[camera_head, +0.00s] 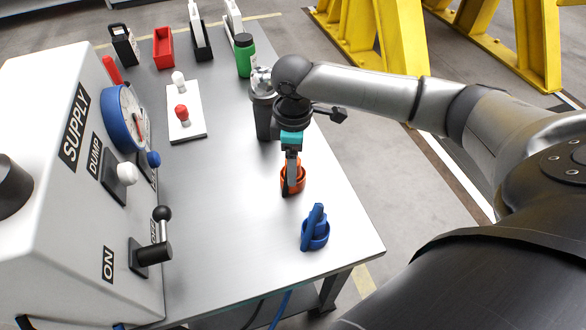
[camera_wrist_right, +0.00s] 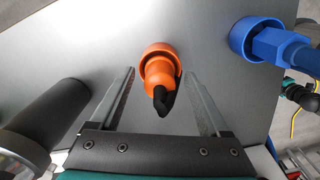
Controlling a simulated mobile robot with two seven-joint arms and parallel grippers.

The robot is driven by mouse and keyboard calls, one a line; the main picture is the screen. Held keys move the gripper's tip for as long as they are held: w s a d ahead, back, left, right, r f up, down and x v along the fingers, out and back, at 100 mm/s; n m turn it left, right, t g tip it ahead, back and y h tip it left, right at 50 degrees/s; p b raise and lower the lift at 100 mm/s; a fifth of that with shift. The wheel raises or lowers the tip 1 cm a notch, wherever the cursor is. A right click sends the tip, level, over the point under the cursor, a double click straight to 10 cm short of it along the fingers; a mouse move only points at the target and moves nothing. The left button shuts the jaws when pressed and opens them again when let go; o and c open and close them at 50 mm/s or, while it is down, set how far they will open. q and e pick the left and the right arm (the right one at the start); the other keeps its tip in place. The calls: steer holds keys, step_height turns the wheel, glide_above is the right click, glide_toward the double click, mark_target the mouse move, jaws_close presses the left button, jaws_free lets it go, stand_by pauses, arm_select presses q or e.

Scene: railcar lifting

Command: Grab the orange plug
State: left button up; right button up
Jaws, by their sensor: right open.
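The orange plug (camera_head: 300,176) stands on the grey metal table, partly hidden behind my right gripper in the head view. In the right wrist view the orange plug (camera_wrist_right: 160,72) stands between the two fingers, with a dark tip pointing toward the camera. My right gripper (camera_head: 291,184) points down at the plug from above. In the wrist view the right gripper (camera_wrist_right: 158,82) is open, one finger on each side of the plug, with a visible gap on both sides. My left gripper is not in view.
A blue plug (camera_head: 315,232) stands nearer the table's front corner; it also shows in the wrist view (camera_wrist_right: 268,42). A dark cylinder (camera_head: 264,118) stands close behind my gripper. A white control box (camera_head: 60,190) fills the left. A green bottle (camera_head: 245,56) stands farther back.

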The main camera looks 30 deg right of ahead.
jaws_close()
stand_by(0.6)
